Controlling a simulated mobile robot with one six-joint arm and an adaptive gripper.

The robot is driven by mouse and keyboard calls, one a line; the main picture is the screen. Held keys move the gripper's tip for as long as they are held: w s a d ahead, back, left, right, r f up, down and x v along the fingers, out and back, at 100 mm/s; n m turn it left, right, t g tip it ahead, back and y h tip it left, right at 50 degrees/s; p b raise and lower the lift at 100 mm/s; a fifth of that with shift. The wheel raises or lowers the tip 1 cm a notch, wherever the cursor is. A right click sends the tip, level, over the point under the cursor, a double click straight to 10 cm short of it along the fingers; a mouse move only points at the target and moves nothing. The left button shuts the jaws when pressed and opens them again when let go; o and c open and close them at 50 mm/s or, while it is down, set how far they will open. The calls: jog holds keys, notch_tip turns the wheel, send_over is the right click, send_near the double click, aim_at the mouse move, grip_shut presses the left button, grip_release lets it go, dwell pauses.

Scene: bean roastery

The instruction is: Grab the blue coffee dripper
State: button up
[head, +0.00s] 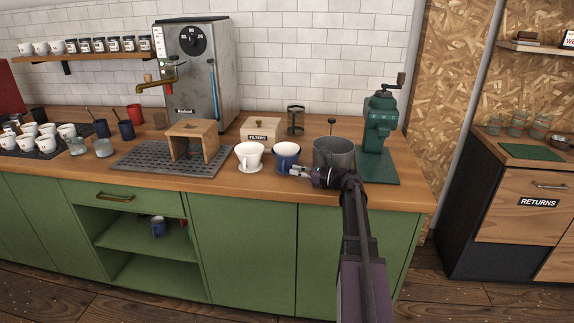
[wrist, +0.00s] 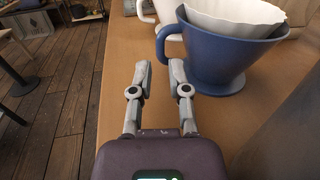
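The blue coffee dripper (head: 283,161) stands on the wooden counter, with a white paper filter inside it. In the wrist view the dripper (wrist: 215,62) is at upper right, and its loop handle points left. My gripper (head: 292,170) is at the dripper's near right side in the head view. In the wrist view my gripper (wrist: 160,68) is open, with its two fingers apart and nothing between them. The handle is just ahead of the fingertips, and the right fingertip is close to the dripper's body. I cannot tell whether they touch.
A white dripper (head: 249,158) stands just left of the blue one. A grey metal pot (head: 334,150) is to the right, close to my gripper, with a green grinder (head: 379,135) beyond. A wooden stand (head: 192,129) and a filter box (head: 261,130) are behind and left.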

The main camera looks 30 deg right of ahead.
aim_at(283, 166)
dwell(0.3)
jog(key=shift+x, duration=2.55)
grip_shut()
